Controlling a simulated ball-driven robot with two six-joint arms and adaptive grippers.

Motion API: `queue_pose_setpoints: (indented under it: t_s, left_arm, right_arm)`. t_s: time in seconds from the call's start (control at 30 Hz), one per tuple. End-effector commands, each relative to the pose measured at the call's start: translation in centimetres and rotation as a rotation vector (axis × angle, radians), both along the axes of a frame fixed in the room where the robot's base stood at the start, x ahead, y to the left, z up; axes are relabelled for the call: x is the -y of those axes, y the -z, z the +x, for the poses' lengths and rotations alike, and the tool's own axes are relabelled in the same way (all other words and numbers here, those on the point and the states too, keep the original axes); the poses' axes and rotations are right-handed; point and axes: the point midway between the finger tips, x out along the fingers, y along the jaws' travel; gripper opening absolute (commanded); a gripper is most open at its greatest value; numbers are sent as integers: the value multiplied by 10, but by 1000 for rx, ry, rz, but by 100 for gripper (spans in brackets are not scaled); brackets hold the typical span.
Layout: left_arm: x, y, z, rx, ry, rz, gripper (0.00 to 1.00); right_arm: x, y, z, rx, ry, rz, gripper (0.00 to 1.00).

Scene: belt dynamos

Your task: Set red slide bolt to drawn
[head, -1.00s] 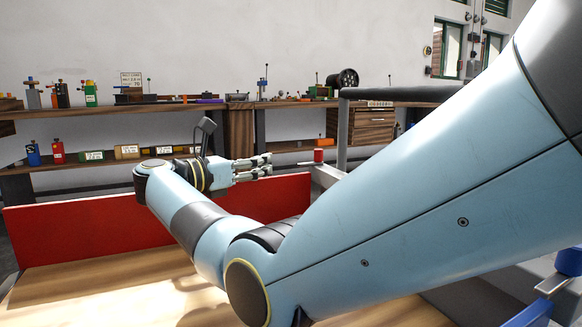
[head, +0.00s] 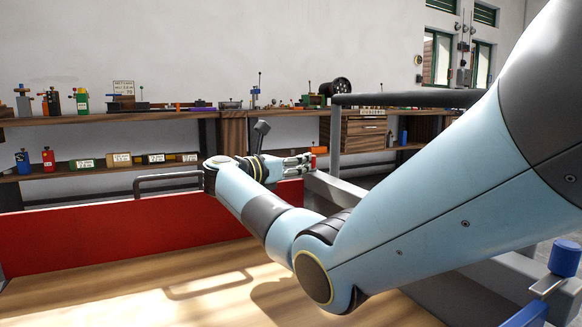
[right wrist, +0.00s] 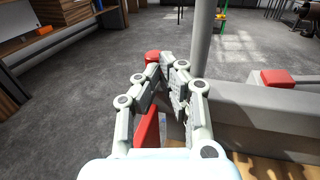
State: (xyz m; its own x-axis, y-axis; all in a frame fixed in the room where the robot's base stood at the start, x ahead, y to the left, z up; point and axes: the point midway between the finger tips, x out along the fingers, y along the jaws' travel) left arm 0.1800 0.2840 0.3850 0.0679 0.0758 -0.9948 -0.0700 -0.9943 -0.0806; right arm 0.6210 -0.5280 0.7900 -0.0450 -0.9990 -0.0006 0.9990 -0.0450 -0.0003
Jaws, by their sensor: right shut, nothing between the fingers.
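My right gripper (head: 308,161) is shut and empty. In the right wrist view its fingers (right wrist: 166,70) point toward the knob and partly hide it. The bolt's bar is hidden. My left gripper is not in view.
A grey rail and post (head: 335,140) rise beside the knob. A red block (right wrist: 278,77) sits on the grey frame at right. A blue knob (head: 563,258) is at the lower right. Loaded shelves (head: 95,120) stand behind. The wooden bed (head: 130,290) is clear.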

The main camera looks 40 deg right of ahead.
Motion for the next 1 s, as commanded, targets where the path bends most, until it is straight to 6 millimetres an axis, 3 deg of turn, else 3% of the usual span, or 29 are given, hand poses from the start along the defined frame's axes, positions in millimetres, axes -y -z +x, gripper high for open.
queue_pose_setpoints:
  t_s: [0.37, 0.7, 1.0]
  left_arm:
    - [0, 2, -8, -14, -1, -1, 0]
    - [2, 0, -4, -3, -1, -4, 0]
    - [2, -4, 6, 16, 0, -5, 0]
  right_arm:
    - [3, 0, 0, 0, 0, -1, 0]
    - [42, 0, -13, -1, 1, -2, 0]
    - [42, 0, -13, -1, 2, -1, 0]
